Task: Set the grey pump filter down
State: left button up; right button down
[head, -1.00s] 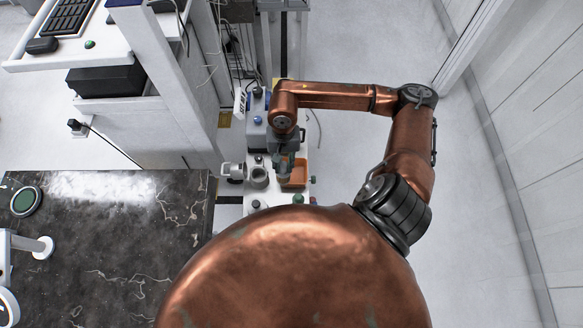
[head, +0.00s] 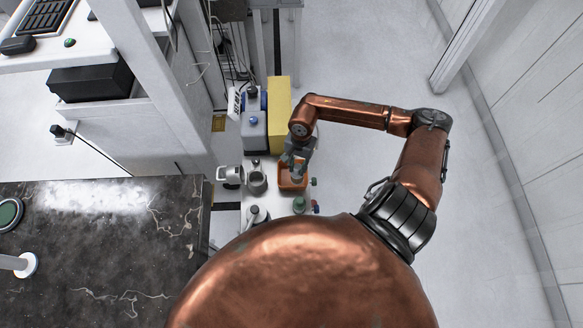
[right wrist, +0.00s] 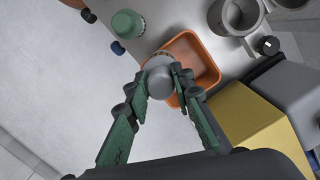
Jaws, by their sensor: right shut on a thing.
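My right gripper (right wrist: 164,92) is shut on the grey pump filter (right wrist: 160,80), a round grey piece with a ribbed band at its far end. In the right wrist view the filter overlaps the left part of the orange tray (right wrist: 209,66). I cannot tell whether it touches the tray floor. In the head view my right gripper (head: 292,161) is over the orange tray (head: 293,186), and the filter is hard to make out there. My left gripper is in neither view.
A metal vessel (head: 257,181) stands left of the tray on the white surface. A green-capped item (right wrist: 128,24) stands on the tray's other side. A yellow box (head: 279,112) and a grey-blue pump unit (head: 253,130) stand behind. A dark marble bench (head: 100,250) is at left.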

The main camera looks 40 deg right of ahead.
jog(key=w+d+f+b, duration=0.1)
jog(key=w+f, duration=0.3)
jog(key=f, duration=0.4)
jog(key=shift+w+d+f, duration=0.15)
jog(key=shift+d+f, duration=0.15)
jog(key=shift+f, duration=0.1)
jog(key=shift+b, duration=0.3)
jog(key=shift+f, duration=0.2)
jog(key=c, duration=1.7)
grip_release()
jog(key=shift+r, duration=0.1)
